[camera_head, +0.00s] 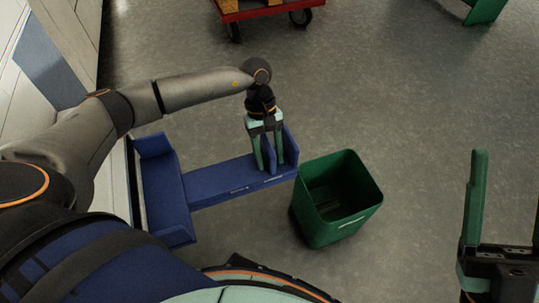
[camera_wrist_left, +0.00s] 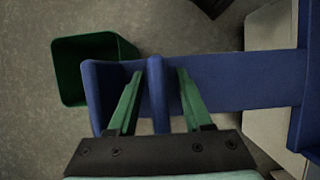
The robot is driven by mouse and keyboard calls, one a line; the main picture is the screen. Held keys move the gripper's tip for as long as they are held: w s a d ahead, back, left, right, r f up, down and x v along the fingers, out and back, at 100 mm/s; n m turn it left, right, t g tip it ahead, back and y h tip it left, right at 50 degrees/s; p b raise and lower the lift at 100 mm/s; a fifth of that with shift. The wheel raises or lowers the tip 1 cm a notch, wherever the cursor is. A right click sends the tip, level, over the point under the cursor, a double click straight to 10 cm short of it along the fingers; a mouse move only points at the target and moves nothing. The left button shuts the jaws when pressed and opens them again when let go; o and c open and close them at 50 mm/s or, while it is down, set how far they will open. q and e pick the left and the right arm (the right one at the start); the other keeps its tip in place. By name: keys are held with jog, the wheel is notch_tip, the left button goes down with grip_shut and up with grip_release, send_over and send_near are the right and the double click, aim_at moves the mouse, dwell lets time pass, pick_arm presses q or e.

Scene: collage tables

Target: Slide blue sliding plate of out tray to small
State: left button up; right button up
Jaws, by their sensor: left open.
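The blue out tray (camera_head: 225,181) sticks out from a pale cabinet side, with a wider blue part at its left and an upright end wall (camera_head: 291,146) at its right. The upright blue sliding plate (camera_wrist_left: 157,95) stands close beside the end wall, which also shows in the left wrist view (camera_wrist_left: 93,96). My left gripper (camera_head: 269,169) points down over the tray's right end. Its green fingers (camera_wrist_left: 157,75) are open, one on each side of the plate, with visible gaps. My right gripper (camera_head: 508,178) is open and empty at the right edge, away from the tray.
A green bin (camera_head: 337,200) stands on the floor just right of the tray's end; it looks empty. A red cart (camera_head: 262,11) on black wheels is at the back. A green object (camera_head: 486,10) is at the top right. The grey floor between them is clear.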

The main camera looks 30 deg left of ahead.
pick_arm(q)
grip_shut()
dwell(0.3)
dwell(1.1)
